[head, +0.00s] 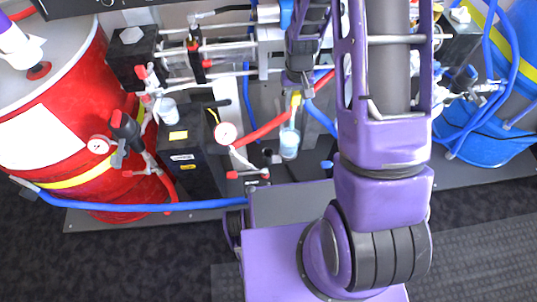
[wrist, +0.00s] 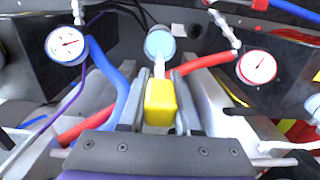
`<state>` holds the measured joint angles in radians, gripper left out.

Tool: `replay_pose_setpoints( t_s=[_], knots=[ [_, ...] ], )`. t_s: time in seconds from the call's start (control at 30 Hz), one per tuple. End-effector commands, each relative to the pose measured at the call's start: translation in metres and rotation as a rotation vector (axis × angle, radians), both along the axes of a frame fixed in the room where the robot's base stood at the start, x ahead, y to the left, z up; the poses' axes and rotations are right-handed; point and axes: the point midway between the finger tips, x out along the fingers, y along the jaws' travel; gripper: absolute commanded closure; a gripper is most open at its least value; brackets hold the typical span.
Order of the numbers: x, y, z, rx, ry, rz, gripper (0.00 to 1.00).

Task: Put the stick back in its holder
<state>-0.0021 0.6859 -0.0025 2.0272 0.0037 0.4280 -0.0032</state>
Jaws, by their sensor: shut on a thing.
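The stick has a yellow block-like handle (wrist: 160,103) and a thin pale shaft (wrist: 159,68). In the head view its yellow part (head: 296,98) shows below my arm's end. My gripper (wrist: 160,118) is shut on the yellow handle, one finger on each side. The shaft points at a clear cup with light blue contents (wrist: 160,42), which also shows in the head view (head: 289,143) just below the handle. I cannot tell whether the tip is inside the cup or only in front of it. I cannot make out which part is the holder.
A second clear cup (head: 168,112) hangs at the left, near a black box (head: 188,160). A pressure gauge (head: 225,133), a red hose (head: 268,130) and a blue hose (head: 322,118) lie close around my gripper. Red (head: 45,115) and blue (head: 500,120) drums stand at the sides.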

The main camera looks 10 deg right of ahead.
Motion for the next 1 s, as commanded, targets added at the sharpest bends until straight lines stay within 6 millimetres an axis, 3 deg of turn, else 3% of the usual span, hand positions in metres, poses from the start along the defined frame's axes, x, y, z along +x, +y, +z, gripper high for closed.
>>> replay_pose_setpoints(
  t_s=[0.33, 0.7, 1.0],
  knots=[
    [0.000, 0.000, 0.002, 0.000, -0.001, 0.000, 1.00],
    [-0.010, 0.000, 0.076, 0.000, -0.004, 0.000, 1.00],
    [-0.013, 0.000, 0.084, 0.000, 0.000, 0.000, 1.00]
  ],
)
